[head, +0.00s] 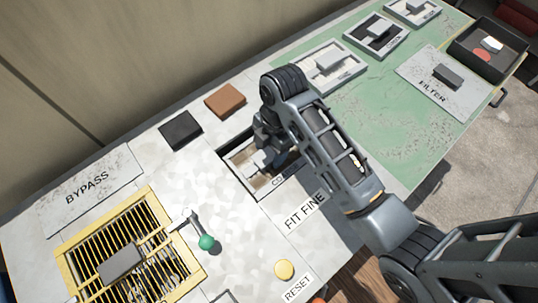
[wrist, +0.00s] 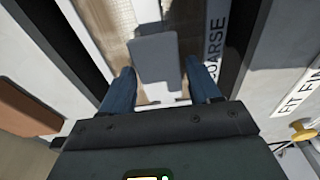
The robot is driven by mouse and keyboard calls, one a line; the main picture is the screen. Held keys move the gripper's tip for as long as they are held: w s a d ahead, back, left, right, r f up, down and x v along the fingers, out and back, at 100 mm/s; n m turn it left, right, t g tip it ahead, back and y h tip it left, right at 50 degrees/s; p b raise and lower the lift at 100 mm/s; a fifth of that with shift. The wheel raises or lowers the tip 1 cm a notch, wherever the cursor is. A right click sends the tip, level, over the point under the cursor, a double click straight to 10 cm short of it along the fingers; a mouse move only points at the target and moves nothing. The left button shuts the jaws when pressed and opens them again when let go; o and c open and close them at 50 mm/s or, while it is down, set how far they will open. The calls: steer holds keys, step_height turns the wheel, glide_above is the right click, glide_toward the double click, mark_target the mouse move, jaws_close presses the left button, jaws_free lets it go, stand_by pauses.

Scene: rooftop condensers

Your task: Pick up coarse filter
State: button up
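The coarse filter lies in a recess in the pale panel. Its white frame with a tan mesh (head: 240,178) shows in the head view, partly hidden by my arm. In the wrist view its grey block handle (wrist: 155,58) stands over the mesh, and the word COARSE is on the frame's right side. My gripper (wrist: 161,88) is over the filter, with one blue finger on each side of the handle. The fingers are apart, with a narrow gap visible beside the handle. I cannot tell how deep the fingertips reach.
Left of the recess are black (head: 181,130) and brown (head: 225,100) pads, a yellow grille (head: 78,243) and a green-knobbed lever (head: 206,242). A yellow button (head: 284,269) is near the front. Other framed filters (head: 376,35) and a dark tray (head: 468,57) lie on the green surface at right.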

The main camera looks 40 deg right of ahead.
steer(key=c, duration=0.9)
